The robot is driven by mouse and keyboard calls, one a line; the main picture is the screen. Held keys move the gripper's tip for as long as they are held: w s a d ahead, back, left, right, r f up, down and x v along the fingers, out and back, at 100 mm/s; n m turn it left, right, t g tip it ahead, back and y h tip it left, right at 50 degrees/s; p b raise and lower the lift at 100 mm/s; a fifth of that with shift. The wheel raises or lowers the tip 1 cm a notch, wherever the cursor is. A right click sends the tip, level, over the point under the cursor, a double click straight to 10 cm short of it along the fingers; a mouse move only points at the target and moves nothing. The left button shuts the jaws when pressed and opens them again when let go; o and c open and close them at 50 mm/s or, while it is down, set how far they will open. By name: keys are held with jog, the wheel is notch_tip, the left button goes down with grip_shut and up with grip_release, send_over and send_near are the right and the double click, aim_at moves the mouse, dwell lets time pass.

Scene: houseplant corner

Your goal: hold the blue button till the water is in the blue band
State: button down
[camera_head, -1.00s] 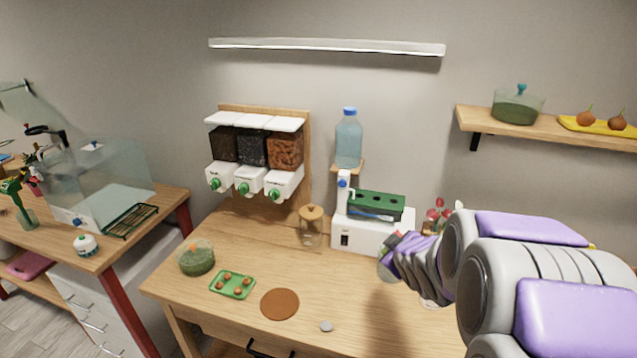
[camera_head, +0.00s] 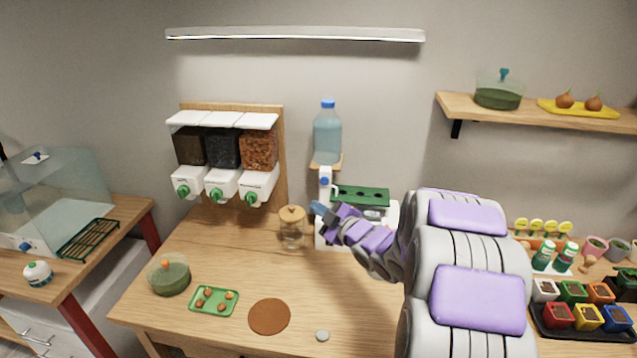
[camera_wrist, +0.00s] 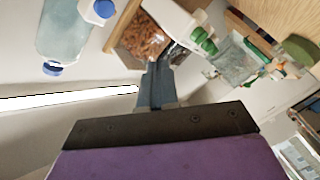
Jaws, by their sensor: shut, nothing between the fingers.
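The blue button (camera_head: 324,182) is on the white spout column below the water bottle (camera_head: 327,137). The column rises from a white planter base (camera_head: 325,236) with a green holed lid (camera_head: 361,194). My gripper (camera_head: 317,208) is shut and empty, in front of the column and a little below the button; I cannot tell the depth gap, but no press shows. In the wrist view my shut fingers (camera_wrist: 155,82) point past the bottle (camera_wrist: 68,32), and a blue round part (camera_wrist: 103,9), likely the button, is at the top edge. The blue band and water level cannot be made out; my arm covers part of the base.
A cork-lidded jar (camera_head: 291,228) stands just left of my gripper. Dispensers with green knobs (camera_head: 225,184) hang on the wall at left. A green tray (camera_head: 214,300) and brown mat (camera_head: 269,316) lie in front. Pots (camera_head: 586,318) stand at right.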

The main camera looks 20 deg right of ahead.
aim_at(324, 182)
jog(key=w+d+p, duration=0.4)
jog(key=w+d, duration=0.1)
jog(key=w, duration=0.2)
jog(key=shift+w+d, duration=0.15)
dwell(0.4)
dwell(0.6)
jog(key=shift+w+d+p, duration=0.5)
jog(key=shift+w+p, duration=0.2)
jog(key=shift+p, duration=0.1)
dwell(5.3)
